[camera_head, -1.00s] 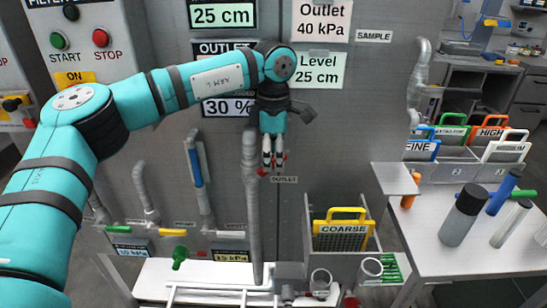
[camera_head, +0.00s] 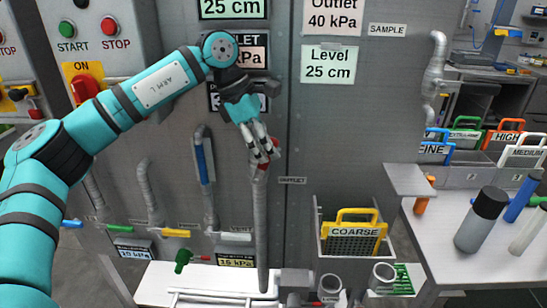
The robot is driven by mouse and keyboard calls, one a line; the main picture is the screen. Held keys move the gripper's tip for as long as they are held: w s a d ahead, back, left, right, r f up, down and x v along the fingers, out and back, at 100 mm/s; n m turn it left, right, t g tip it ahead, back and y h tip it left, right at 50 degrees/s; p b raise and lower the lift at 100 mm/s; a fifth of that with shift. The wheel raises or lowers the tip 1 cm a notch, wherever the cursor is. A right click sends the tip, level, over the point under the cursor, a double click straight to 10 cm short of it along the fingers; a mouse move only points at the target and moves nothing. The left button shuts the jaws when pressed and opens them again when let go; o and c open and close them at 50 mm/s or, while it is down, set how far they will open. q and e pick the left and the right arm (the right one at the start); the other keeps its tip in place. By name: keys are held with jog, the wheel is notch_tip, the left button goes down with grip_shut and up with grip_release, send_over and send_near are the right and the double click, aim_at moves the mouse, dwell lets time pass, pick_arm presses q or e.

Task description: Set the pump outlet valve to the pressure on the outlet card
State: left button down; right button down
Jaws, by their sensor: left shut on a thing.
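The outlet card (camera_head: 333,16) is on the grey panel and reads "Outlet 40 kPa". My left gripper (camera_head: 263,158) points down and slightly right at the top of a grey vertical pipe (camera_head: 261,225), left of the small "OUTLET" label (camera_head: 292,181). It is shut on a small red part there, which looks like the outlet valve's handle; the fingers hide most of it, and its setting cannot be read. An outlet pressure display (camera_head: 251,57) is behind my left wrist, with only "kPa" and part of its heading visible. My right gripper is not in view.
A level card (camera_head: 327,64) reads "Level 25 cm". Several pipes with coloured handles are at lower left, including a green valve (camera_head: 183,260). A side table (camera_head: 440,240) holds bottles.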

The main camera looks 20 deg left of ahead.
pick_arm(q)
jog(key=shift+a+r+h+b, duration=0.25)
jog(key=shift+a+h+b, duration=0.15)
jog(key=shift+a+h, duration=0.2)
jog(key=c, duration=1.3)
grip_release()
jog(key=shift+s, duration=0.15)
jog(key=shift+d, duration=0.1)
